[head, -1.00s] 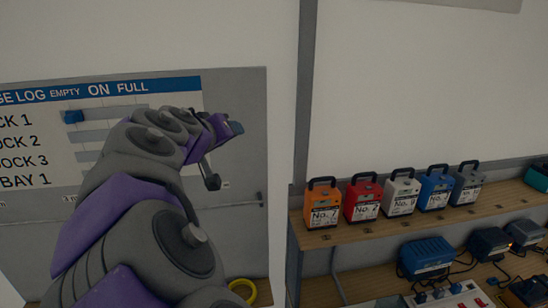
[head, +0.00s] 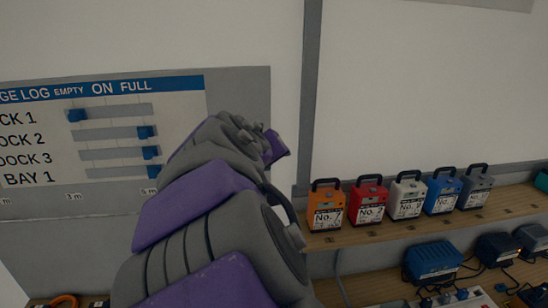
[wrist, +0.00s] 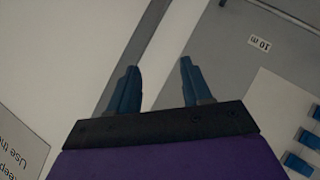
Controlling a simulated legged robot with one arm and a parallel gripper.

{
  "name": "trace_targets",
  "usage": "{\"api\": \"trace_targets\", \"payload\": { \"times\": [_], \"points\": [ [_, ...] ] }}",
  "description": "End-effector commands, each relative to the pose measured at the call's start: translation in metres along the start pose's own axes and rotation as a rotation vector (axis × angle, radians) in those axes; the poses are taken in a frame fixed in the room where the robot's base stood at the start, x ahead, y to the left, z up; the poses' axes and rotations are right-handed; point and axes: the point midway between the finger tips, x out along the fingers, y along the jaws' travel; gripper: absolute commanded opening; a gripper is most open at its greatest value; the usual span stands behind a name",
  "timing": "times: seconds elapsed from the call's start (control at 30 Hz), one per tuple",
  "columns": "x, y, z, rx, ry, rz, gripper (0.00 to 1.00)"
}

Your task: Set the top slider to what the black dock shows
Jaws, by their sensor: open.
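The charge log board (head: 180,90) hangs on the grey panel at left in the head view. Its top slider (head: 77,115), a blue knob in the Dock 1 row, sits at the left, EMPTY end of its track. The sliders below it sit near the right, FULL end. A very dark dock (head: 497,247) stands at the lower right; I cannot read what it shows. My gripper (wrist: 158,85) is open and empty in the wrist view, its blue fingers apart. In the head view my arm largely hides it, right of the board. Blue slider knobs (wrist: 300,163) show at the wrist view's right edge.
Several lantern-shaped battery packs, including an orange one (head: 326,208), stand on the wooden shelf (head: 420,226) at right. A blue dock (head: 431,260) and cables lie below. A grey post (head: 308,100) divides the wall. An orange ring (head: 63,301) lies at lower left.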

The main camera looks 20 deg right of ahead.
Motion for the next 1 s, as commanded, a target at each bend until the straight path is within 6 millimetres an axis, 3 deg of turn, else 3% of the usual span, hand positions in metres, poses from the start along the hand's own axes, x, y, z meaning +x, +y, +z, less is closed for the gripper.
{"api": "trace_targets", "payload": {
  "times": [0.4, 0.57, 0.77, 0.87, 1.0],
  "points": [
    [-0.001, -0.001, -0.003, 0.003, 0.003, 0.002, 0.49],
    [-0.009, -0.021, -0.035, 0.029, 0.039, 0.024, 0.49],
    [-0.051, -0.091, -0.121, 0.139, 0.192, 0.058, 0.49],
    [-0.085, -0.139, -0.16, 0.214, 0.297, 0.045, 0.49],
    [-0.145, -0.211, -0.201, 0.336, 0.449, -0.017, 0.49]
  ]
}}
